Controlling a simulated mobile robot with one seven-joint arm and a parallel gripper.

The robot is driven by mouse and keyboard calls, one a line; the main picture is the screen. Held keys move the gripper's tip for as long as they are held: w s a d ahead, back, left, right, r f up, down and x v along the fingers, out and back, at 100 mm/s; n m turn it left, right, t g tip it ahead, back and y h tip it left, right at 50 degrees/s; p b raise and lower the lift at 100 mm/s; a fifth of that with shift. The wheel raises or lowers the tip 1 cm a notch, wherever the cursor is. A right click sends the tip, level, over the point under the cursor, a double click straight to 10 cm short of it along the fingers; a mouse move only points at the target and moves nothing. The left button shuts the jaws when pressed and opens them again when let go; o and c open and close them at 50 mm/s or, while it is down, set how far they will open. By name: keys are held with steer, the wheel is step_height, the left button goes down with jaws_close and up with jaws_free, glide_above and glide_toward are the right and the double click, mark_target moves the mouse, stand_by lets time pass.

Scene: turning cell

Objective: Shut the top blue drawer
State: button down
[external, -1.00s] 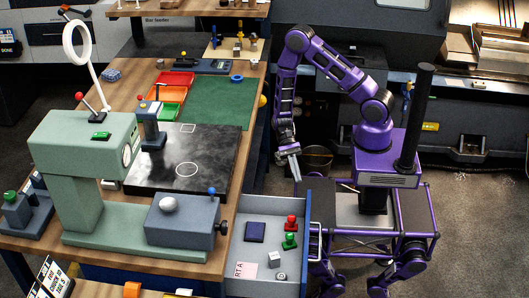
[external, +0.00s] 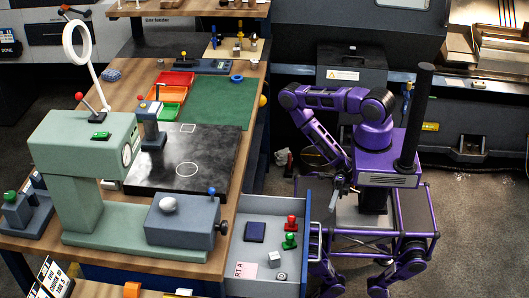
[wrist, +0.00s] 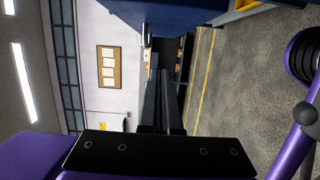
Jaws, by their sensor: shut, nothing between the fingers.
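The top blue drawer (external: 250,276) stands pulled out from the right side of the bench in the external view. Its inside is grey, and its handle (external: 314,240) is on the right-hand front. Inside lie a dark blue block (external: 255,232), a red stamp-like piece (external: 291,223), a green one (external: 290,241), a white cube (external: 274,259) and a pink card (external: 244,270). My gripper (external: 336,192) is shut and empty, up and to the right of the drawer front, apart from the handle. In the wrist view its dark fingers (wrist: 161,85) lie close together.
The bench top holds a green machine (external: 85,140), a black plate (external: 185,165) and coloured trays (external: 173,87). A blue surface (wrist: 185,15) crosses the top of the wrist view. Open floor (external: 475,230) lies to the right.

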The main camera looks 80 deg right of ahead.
mark_target(244, 224)
steer(key=w+a, duration=0.6)
steer(key=a, duration=0.2)
stand_by(0.4)
steer(key=w+b, duration=0.3)
steer(key=w, duration=2)
steer(key=shift+w, duration=0.15)
steer(key=shift+w+b, duration=0.4)
steer(key=shift+w, duration=0.65)
steer(key=shift+r, duration=0.1)
